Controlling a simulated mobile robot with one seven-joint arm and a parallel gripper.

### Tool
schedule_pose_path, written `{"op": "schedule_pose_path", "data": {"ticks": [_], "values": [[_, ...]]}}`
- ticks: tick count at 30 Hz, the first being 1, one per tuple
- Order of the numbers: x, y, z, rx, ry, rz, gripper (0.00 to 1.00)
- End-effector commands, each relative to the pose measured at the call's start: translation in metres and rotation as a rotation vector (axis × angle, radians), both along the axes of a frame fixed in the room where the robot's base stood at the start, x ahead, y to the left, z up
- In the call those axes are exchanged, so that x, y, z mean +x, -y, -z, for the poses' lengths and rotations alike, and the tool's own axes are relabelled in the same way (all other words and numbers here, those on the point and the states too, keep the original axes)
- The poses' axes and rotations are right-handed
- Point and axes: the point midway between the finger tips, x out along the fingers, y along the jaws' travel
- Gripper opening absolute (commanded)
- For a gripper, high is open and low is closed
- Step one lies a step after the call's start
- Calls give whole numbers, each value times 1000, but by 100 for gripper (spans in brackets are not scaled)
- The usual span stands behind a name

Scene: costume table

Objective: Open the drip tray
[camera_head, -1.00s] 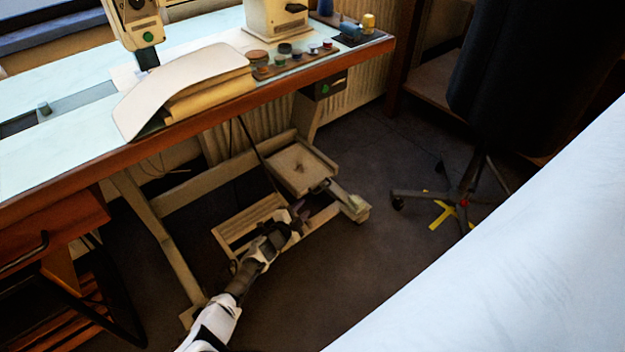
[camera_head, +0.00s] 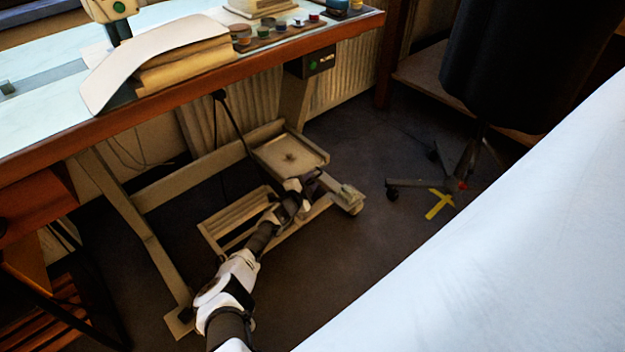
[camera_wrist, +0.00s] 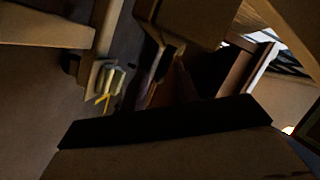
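A beige square tray with a raised rim and a small dark mark in its middle, which looks like the drip tray (camera_head: 290,150), sits low in the frame under the table. My gripper (camera_head: 312,184) is low at the tray's near side, close to its front edge. I cannot tell whether it touches the tray. Its fingers are too small and dark in the head view to show whether they are open. The wrist view is dark, with a black bar across a brown surface low in the picture, and no clear fingertips.
A slatted beige treadle (camera_head: 228,222) lies left of my gripper. The table's leg frame (camera_head: 135,215) and wooden edge (camera_head: 200,85) surround the space. A wheeled stand (camera_head: 440,185) is at the right. Dark floor (camera_head: 345,255) is free in front.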

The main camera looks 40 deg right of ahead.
Motion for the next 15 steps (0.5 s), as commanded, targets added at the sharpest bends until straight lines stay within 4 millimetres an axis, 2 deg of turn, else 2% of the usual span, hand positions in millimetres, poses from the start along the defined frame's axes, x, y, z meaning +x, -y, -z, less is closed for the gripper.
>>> {"op": "schedule_pose_path", "data": {"ticks": [6, 15], "values": [[6, 14, 4, -1, 1, 0, 31], [7, 16, 3, -2, 0, -1, 31]]}}
